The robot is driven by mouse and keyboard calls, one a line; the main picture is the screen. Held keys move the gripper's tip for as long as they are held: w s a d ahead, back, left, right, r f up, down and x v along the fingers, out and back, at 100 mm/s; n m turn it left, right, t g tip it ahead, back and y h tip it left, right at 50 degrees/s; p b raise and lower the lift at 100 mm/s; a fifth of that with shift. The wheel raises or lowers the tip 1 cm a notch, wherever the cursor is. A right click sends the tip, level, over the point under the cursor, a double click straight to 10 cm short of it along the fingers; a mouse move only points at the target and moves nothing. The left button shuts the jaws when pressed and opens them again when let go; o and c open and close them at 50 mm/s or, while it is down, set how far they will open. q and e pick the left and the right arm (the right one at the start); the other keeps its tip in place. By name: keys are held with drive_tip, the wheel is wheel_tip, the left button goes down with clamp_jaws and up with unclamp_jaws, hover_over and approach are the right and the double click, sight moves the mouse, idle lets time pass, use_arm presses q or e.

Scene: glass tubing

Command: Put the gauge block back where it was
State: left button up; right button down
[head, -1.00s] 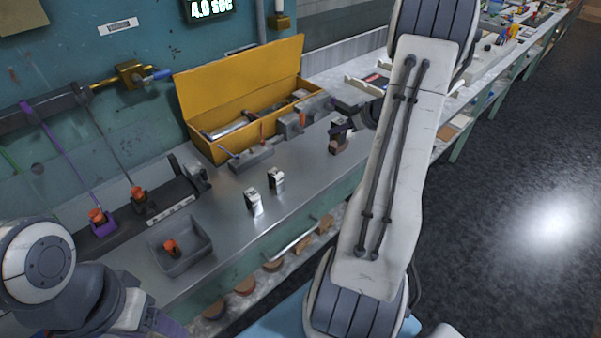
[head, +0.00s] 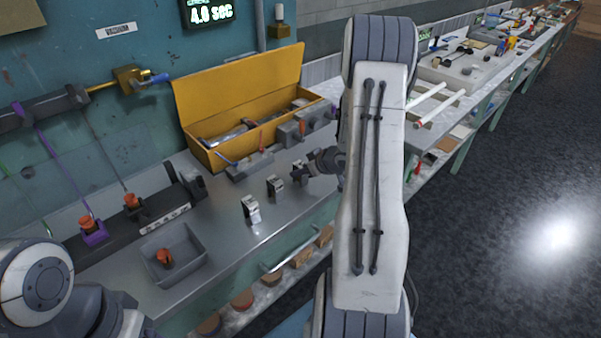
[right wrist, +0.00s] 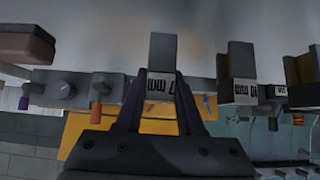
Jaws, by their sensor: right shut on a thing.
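My right gripper (head: 312,168) is over the bench, at the right end of a row of small metal gauge blocks. In the right wrist view its fingers (right wrist: 161,98) are shut on a grey gauge block (right wrist: 163,50) with a white label reading 7 mm, upside down. I cannot tell whether this block touches the bench. A second block (right wrist: 243,92), labelled 10 mm, stands apart to its right; a further one (right wrist: 303,68) is partly cut off. In the head view two blocks stand free, a nearer one (head: 250,209) and a farther one (head: 274,186). My left gripper is out of view.
An open yellow box (head: 238,98) stands behind the row, with grey fixtures (head: 288,134) before it. A grey tray (head: 190,272) holding an orange-topped piece is at the near left. A brown thing (right wrist: 25,42) shows in the wrist view. Bare bench lies between tray and blocks.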

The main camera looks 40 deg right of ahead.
drive_tip(key=shift+f, duration=0.15)
drive_tip(key=c, duration=0.5)
unclamp_jaws()
